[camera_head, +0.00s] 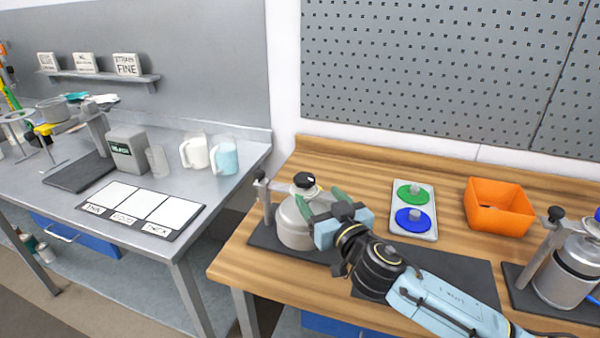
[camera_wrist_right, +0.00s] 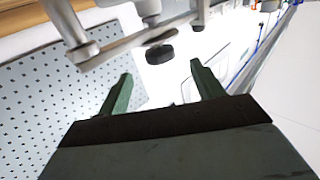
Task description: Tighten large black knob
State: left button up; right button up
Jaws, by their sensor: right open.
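The large black knob (camera_head: 304,180) sits on top of the left silver drum (camera_head: 297,222), beside a grey clamp post (camera_head: 265,198). My right gripper (camera_head: 318,197) reaches in from the right, at the drum's right side near its top, slightly below the knob in the picture. Its two green fingers are apart. In the right wrist view a dark round knob (camera_wrist_right: 160,52) shows beyond the open fingertips (camera_wrist_right: 161,70), below a metal arm; there is nothing between the fingers. I cannot tell whether a finger touches the drum. My left gripper is not in view.
A grey tray (camera_head: 412,233) with a green and a blue disc lies right of the drum. An orange bin (camera_head: 498,208) stands further right. A second silver drum (camera_head: 567,272) with a post stands at the right edge. A metal bench (camera_head: 225,185) is at left.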

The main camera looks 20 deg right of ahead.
aim_at(301, 172)
jog(key=w, duration=0.3)
jog(key=shift+w+a, duration=0.25)
jog(key=w, duration=0.5)
jog(key=shift+w+a, duration=0.15)
jog(key=shift+a, duration=0.25)
jog(key=shift+w, duration=0.35)
jog(key=shift+w+a, duration=0.1)
jog(key=shift+w, duration=0.25)
jog(key=c, duration=1)
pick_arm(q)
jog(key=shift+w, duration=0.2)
pick_arm(e)
jog(key=shift+f, duration=0.1)
